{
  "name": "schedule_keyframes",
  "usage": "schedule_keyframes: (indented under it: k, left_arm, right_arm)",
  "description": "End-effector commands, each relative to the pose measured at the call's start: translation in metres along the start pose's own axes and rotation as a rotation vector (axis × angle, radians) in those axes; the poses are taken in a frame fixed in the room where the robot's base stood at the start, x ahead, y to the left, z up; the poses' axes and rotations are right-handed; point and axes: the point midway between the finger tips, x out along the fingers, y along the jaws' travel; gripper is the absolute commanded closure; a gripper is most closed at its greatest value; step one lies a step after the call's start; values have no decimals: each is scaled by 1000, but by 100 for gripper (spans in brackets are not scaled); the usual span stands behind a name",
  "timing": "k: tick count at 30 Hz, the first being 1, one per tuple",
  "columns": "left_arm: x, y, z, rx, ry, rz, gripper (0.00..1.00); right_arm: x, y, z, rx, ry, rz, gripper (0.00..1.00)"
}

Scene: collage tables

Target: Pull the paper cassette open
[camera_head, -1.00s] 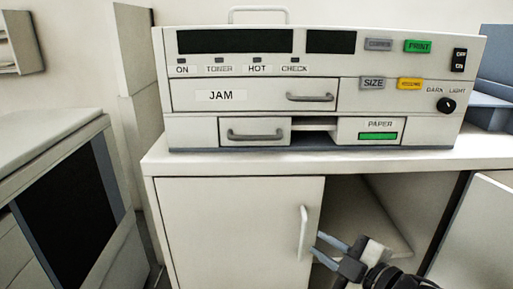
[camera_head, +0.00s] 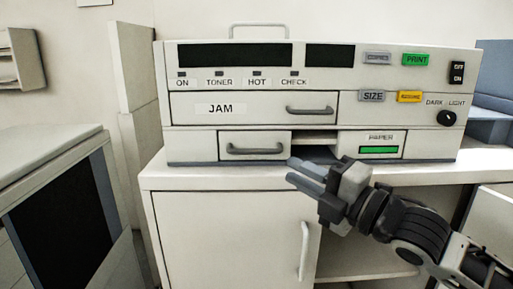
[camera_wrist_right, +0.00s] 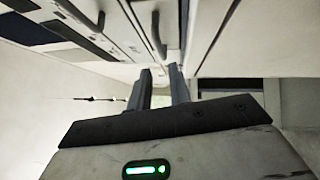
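The copier (camera_head: 180,150) stands on a white cabinet. Its lower left drawer (camera_head: 228,139), apparently the paper cassette, is closed or nearly so and has a grey bar handle (camera_head: 254,149). An open slot (camera_head: 314,136) lies right of it, then a panel labelled PAPER (camera_head: 380,138) with a green bar. My right gripper (camera_head: 292,172) is open and empty, its fingers pointing left, just below and right of the handle and apart from it. In the right wrist view, the two fingers (camera_wrist_right: 160,74) stand apart with nothing between them. My left gripper is out of view.
The JAM drawer (camera_head: 260,107) sits above and is closed. The cabinet (camera_head: 225,230) below has a closed door with an upright handle (camera_head: 304,250) and an open bay at right. A tall panel (camera_head: 140,110) stands left of the copier. A blue-grey object (camera_head: 492,100) is at right.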

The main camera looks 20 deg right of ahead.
Motion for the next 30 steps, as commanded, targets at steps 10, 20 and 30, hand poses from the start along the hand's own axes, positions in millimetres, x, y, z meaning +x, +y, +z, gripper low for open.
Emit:
schedule_keyframes:
  k: [10,20,30]
  left_arm:
    - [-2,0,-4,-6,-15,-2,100]
    - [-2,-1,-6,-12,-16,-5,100]
    - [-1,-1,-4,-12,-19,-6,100]
  right_arm:
    - [68,2,1,6,-2,3,80]
    - [103,0,0,2,-1,-1,80]
    - [105,-1,0,0,-1,-1,89]
